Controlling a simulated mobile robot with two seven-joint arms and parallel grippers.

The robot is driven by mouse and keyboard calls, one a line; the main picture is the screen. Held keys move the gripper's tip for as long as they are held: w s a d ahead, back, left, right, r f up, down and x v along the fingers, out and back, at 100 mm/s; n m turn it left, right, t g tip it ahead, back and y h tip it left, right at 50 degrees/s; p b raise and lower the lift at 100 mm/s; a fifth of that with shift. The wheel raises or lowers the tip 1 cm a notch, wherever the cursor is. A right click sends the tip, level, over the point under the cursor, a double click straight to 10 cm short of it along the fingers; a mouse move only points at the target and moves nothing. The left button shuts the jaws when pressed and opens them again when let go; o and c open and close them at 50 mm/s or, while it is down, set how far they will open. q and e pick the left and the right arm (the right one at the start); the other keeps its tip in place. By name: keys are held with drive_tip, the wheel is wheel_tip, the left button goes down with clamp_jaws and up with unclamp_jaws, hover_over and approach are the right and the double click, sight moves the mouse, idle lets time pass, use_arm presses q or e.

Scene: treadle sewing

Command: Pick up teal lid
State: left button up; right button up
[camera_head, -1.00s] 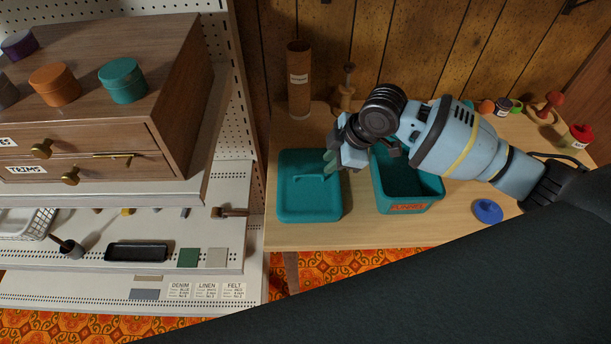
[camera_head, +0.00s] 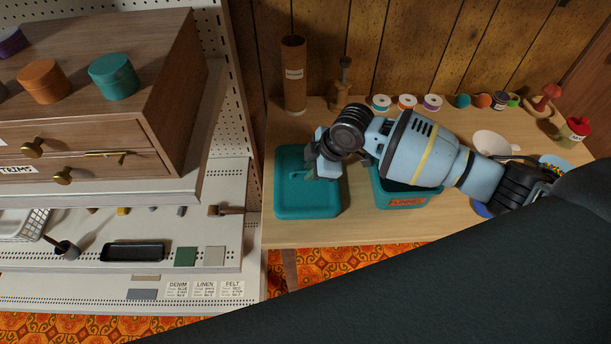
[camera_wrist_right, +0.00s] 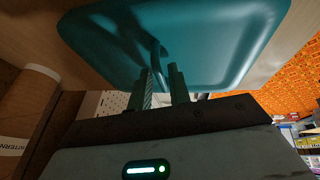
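The teal lid (camera_head: 296,205) lies flat on the wooden table, left of the teal bin (camera_head: 422,198). In the right wrist view the lid (camera_wrist_right: 215,45) fills the upper middle, with its raised bar handle (camera_wrist_right: 155,48) just past the fingertips. My right gripper (camera_head: 318,172) is low over the lid's upper right part, at the handle. In the wrist view its two fingers (camera_wrist_right: 162,77) are apart with a narrow gap, around or just short of the handle; contact cannot be told. My right arm hides part of the bin. My left gripper is not in view.
A brown cardboard tube (camera_head: 294,75) and a wooden stand (camera_head: 341,85) are behind the lid. Several thread spools (camera_head: 407,102) line the back. A white funnel-like piece (camera_head: 492,143) is right of my arm. A drawer cabinet (camera_head: 150,90) on a white shelf stands left.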

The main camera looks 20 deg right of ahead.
sight(303, 171)
clamp_jaws()
drive_tip(key=shift+r, duration=0.1)
drive_tip(key=shift+r, duration=0.4)
drive_tip(key=r, duration=0.2)
drive_tip(key=shift+s+a+r, duration=0.15)
drive_tip(key=shift+s+r, duration=0.2)
drive_tip(key=shift+s, duration=0.05)
drive_tip(key=s+a, duration=0.2)
drive_tip(key=s, duration=0.5)
drive_tip(key=s+a+r+p, duration=0.1)
drive_tip(key=s+a, duration=0.2)
drive_tip(key=s, duration=0.4)
drive_tip(key=shift+s+r, duration=0.15)
drive_tip(key=shift+s, duration=0.05)
